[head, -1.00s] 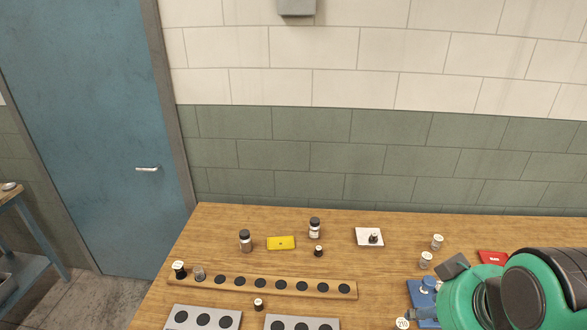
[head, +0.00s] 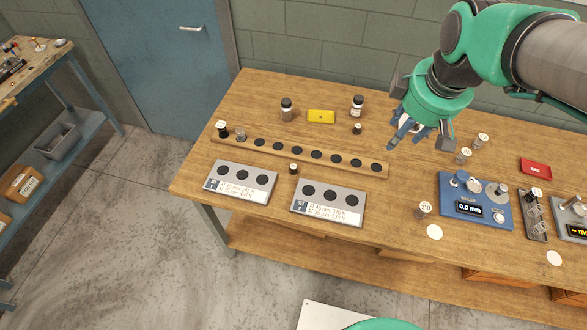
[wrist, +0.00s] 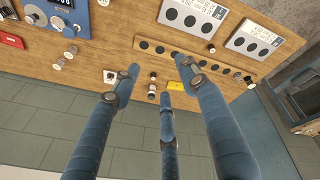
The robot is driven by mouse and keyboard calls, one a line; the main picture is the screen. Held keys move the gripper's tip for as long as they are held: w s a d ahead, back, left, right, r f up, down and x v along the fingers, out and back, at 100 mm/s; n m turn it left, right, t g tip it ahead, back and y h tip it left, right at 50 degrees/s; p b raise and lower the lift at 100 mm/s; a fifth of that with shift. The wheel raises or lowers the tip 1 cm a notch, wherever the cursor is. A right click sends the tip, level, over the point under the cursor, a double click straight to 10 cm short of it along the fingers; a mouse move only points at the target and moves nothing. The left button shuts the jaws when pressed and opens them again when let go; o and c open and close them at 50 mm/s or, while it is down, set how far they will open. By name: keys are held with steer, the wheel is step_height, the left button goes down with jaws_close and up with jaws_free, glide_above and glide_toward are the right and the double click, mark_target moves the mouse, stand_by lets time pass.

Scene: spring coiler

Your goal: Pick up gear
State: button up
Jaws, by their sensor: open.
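I cannot tell which item is the gear. Small dark pieces stand on the wooden bench: one near the back (head: 357,129), one between the two grey plates (head: 293,168), and one at the left end of the strip (head: 222,128). A white square pad (wrist: 110,76) with a small dark piece shows in the wrist view; my arm appears to hide it in the head view. My gripper (head: 415,130) is open and empty above the back of the bench. Its blue fingers (wrist: 158,77) spread over the bench in the wrist view.
A wooden strip with black spots (head: 300,154) lies behind two grey plates (head: 240,182). A yellow block (head: 321,116) stands between two dark-capped jars. A blue gauge (head: 475,205), a red pad (head: 535,169) and several pale cylinders are at the right.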

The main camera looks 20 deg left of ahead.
steer(key=w+a+f+n+g, duration=0.1)
steer(key=w+a+f+n, duration=0.4)
steer(key=a, duration=0.2)
steer(key=n+g, duration=0.2)
steer(key=n, duration=1.2)
glide_above(293, 166)
step_height(293, 166, down, 20)
steer(key=shift+h, duration=0.4)
steer(key=shift+d, duration=0.1)
steer(key=shift+f+b, duration=0.9)
steer(key=shift+f, duration=3.35)
steer(key=shift+f+b, duration=0.65)
steer(key=shift+f, duration=2)
